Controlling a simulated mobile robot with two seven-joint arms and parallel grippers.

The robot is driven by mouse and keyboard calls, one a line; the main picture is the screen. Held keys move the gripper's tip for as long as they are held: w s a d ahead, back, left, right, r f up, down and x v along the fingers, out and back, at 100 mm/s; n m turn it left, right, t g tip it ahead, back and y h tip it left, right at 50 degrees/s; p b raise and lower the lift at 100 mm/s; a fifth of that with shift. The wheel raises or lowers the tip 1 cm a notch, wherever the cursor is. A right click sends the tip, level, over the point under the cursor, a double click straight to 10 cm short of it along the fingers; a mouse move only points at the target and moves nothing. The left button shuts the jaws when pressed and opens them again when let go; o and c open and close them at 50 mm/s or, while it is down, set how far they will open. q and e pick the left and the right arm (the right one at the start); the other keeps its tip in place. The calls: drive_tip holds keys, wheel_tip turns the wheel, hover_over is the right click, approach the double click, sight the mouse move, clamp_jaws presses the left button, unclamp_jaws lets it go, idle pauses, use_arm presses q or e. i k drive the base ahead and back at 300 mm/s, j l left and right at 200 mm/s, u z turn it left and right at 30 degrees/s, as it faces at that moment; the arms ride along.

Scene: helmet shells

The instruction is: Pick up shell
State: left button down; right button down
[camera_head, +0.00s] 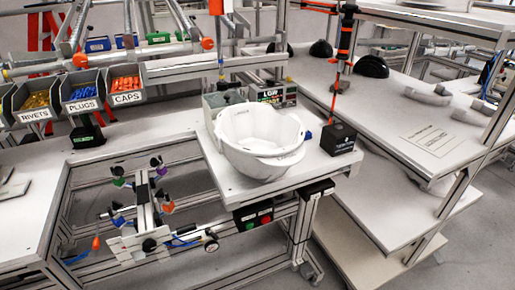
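A white helmet shell (258,138) sits on the white workbench (235,180) near the middle of the camera_head view. It looks like an open bowl with its hollow side up, and its rim leans slightly toward the front right. Neither my left nor my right gripper shows in the view, and nothing is seen touching the shell.
A black box (338,138) with an upright tool stands right of the shell, and a labelled device (277,96) stands behind it. Parts bins (82,97) hang at left. A clamp fixture (147,215) is below. Black domes (371,67) rest on the right table.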

sight(262, 143)
drive_tip(key=l+u, duration=0.35)
drive_tip(key=l, duration=2)
